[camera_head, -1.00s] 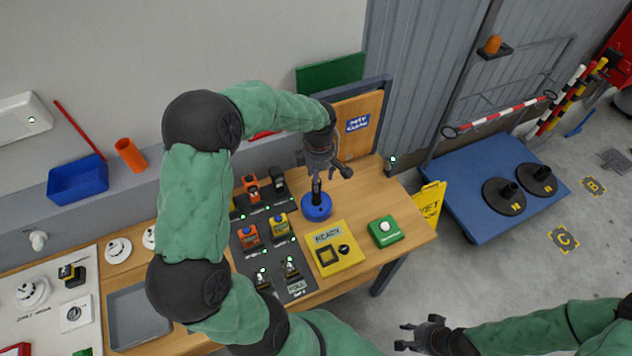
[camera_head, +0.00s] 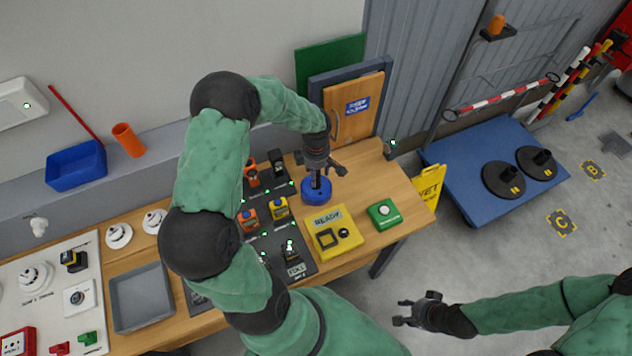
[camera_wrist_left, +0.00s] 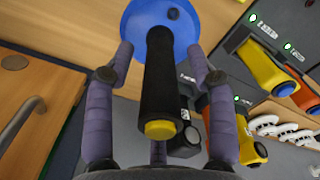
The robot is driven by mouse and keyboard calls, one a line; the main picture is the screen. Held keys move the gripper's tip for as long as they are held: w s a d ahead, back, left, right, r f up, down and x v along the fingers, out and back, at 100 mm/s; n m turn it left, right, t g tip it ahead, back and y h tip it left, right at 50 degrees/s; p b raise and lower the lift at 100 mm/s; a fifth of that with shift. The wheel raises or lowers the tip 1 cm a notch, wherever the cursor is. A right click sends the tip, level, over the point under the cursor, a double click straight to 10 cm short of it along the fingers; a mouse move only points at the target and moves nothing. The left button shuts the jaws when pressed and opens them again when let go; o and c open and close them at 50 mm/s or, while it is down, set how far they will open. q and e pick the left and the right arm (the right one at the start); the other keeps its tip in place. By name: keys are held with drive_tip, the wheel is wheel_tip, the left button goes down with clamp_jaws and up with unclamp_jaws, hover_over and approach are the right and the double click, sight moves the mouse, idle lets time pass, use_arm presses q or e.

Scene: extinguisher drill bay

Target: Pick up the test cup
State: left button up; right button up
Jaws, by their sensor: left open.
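The test cup appears to be the round blue piece with an upright black handle (camera_head: 316,191), standing on the wooden table. In the left wrist view its blue base (camera_wrist_left: 184,24) lies beyond the black handle, which has a yellow end cap. My left gripper (camera_head: 320,168) is directly over it, open, with its fingers pointing down. In the left wrist view the fingers (camera_wrist_left: 160,62) stand on both sides of the handle, with gaps visible. My right gripper (camera_head: 403,312) is open and empty, over the floor at the lower right.
A yellow READY box (camera_head: 333,232) and a green button box (camera_head: 383,214) stand in front of the cup. A dark charger board (camera_head: 275,245) with several yellow and orange devices is to its left. A wooden board (camera_head: 354,108) stands behind.

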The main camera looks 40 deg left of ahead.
use_arm(q)
drive_tip(key=shift+f, duration=0.55)
clamp_jaws()
drive_tip(key=shift+r, duration=0.1)
